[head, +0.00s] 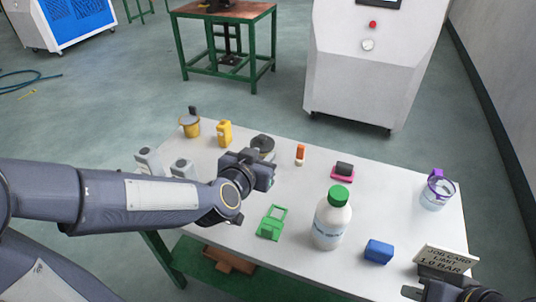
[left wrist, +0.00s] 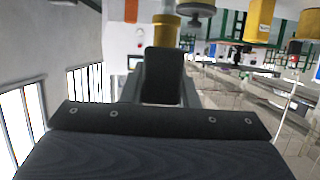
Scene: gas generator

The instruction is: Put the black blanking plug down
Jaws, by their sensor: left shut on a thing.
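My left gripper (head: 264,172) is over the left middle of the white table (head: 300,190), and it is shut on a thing. I take this to be the black blanking plug, but the dark jaws hide it in the head view and I cannot make out its outline. In the left wrist view, a dark block of the gripper (left wrist: 164,75) fills the middle, with a brass-yellow round piece (left wrist: 164,27) just past its tip. I cannot tell whether that piece is held or behind. My right gripper (head: 430,291) is partly in view at the lower right; its jaws are unclear.
Near the left gripper are a dark round piece (head: 263,143), an orange-and-white cylinder (head: 300,154) and a green frame (head: 271,223).

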